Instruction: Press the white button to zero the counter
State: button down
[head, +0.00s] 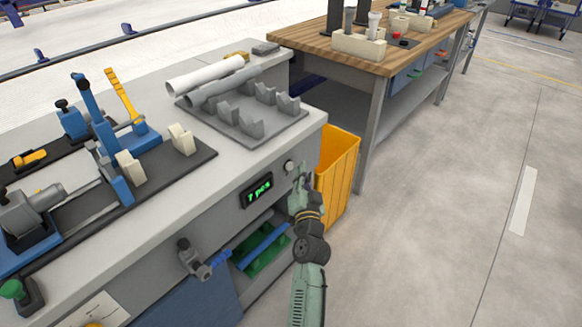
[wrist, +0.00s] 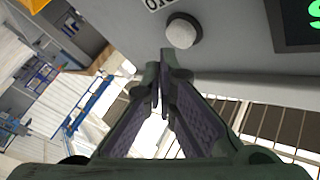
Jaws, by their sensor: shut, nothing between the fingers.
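The white button (head: 290,166) is a round knob on the front face of the grey workbench, just right of the counter. The counter display (head: 257,190) is black and reads "7 pcs" in green. My gripper (head: 301,172) is shut and empty, just right of the button in the head view. In the wrist view the button (wrist: 182,32) shows just beyond the tips of my gripper (wrist: 163,68), with a small gap in the picture. I cannot tell whether they touch. Part of the counter (wrist: 300,20) shows at the top right of the wrist view.
A yellow bin (head: 337,170) stands close behind my gripper, beside the bench. On the bench top, a grey rack (head: 245,118) holds pipes (head: 208,76). A blue clamp fixture (head: 95,125) stands at the left. Open floor (head: 450,220) lies to the right.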

jog(key=shift+w+a, duration=0.1)
jog(key=shift+a, duration=0.05)
jog(key=shift+w+a, duration=0.15)
jog(key=shift+a, duration=0.05)
jog(key=shift+w+a+p, duration=0.25)
jog(key=shift+a+p, duration=0.1)
jog(key=shift+p, duration=0.05)
dwell(0.7)
jog(key=shift+s+d+b, duration=0.5)
jog(key=shift+d+b, duration=0.2)
